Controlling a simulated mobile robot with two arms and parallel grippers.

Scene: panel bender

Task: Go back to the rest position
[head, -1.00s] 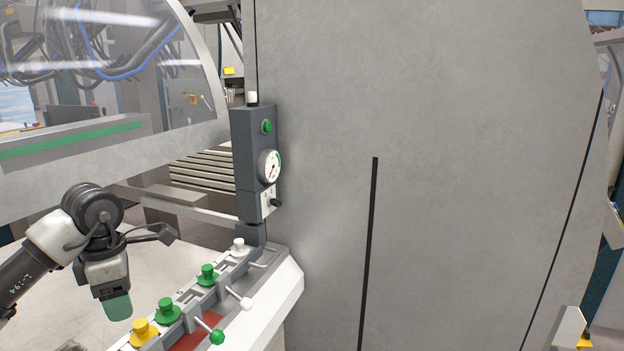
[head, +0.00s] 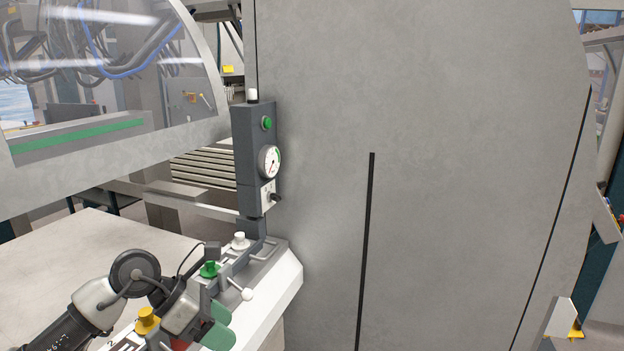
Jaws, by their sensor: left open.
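My left gripper (head: 219,326) is low in the head view, over the near part of a sloped control console (head: 285,285). Its two green-padded fingers are apart with nothing seen between them. My left arm comes in from the lower left, across the console's left side. The gripper hides part of the console, including some of its knobs. I cannot tell whether it touches the console. My right gripper is not in view.
The console carries a yellow knob (head: 148,318), a green knob (head: 210,268), a white knob (head: 240,240) and a white-tipped lever (head: 247,294). A dark post (head: 252,150) with a gauge (head: 270,161) stands behind. A large grey machine panel (head: 450,180) fills the right.

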